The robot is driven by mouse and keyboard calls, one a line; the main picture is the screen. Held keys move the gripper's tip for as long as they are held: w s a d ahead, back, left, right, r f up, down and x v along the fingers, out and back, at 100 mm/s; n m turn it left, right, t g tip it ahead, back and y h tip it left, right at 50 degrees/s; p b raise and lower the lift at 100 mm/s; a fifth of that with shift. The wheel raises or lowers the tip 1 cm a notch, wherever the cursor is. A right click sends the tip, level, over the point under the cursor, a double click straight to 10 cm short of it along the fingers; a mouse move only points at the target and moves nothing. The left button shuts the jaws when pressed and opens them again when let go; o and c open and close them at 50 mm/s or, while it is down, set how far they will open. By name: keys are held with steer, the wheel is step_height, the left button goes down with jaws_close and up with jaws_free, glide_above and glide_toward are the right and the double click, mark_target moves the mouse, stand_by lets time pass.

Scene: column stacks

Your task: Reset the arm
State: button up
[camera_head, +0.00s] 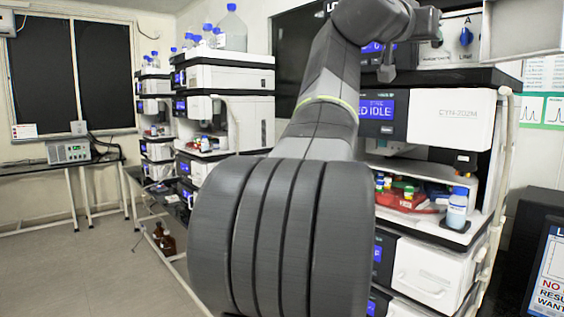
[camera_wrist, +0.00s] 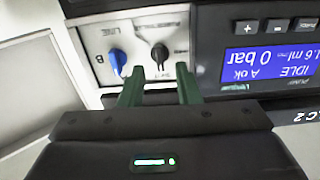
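My gripper (camera_wrist: 157,76) shows two dark green fingers in the wrist view. They stand apart with nothing held between them. Just beyond the tips is a pale valve panel (camera_wrist: 97,42) with a black knob (camera_wrist: 160,53) and a blue knob (camera_wrist: 117,60) beside the letter B. The wrist picture is upside down, so its lettering is inverted. I cannot tell whether the fingertips touch the panel. In the head view my arm rises through the middle and bends at the top, in front of the right instrument stack (camera_head: 452,117). The fingers are not clear there.
The right stack has an open shelf with red trays (camera_head: 408,200) and a blue-capped bottle (camera_head: 457,208). More instrument stacks (camera_head: 233,78) stand left of my arm, topped by glass bottles (camera_head: 232,30). A monitor (camera_head: 548,270) is at lower right. Floor (camera_head: 60,270) is free at lower left.

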steer(key=shift+p+x, duration=0.35)
steer(key=shift+x, duration=1.6)
steer(key=shift+a, duration=0.1)
